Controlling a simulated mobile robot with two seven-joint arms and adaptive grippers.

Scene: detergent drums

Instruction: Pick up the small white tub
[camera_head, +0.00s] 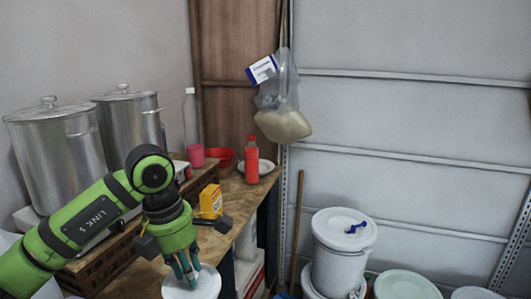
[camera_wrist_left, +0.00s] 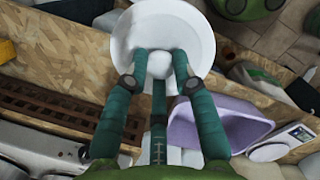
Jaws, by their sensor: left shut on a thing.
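The small white tub (camera_head: 205,287) is at the bottom of the head view, near the wooden counter's front edge, and its lower part is cut off by the frame. In the left wrist view its round white top (camera_wrist_left: 203,38) fills the upper middle. My left gripper (camera_head: 186,272) points down onto it from above. I cannot tell whether the tub is lifted clear of the counter. My right gripper is out of view.
A lidded white bucket (camera_head: 340,262) is on the right. A lilac basin (camera_wrist_left: 240,122) lies beside my fingers.

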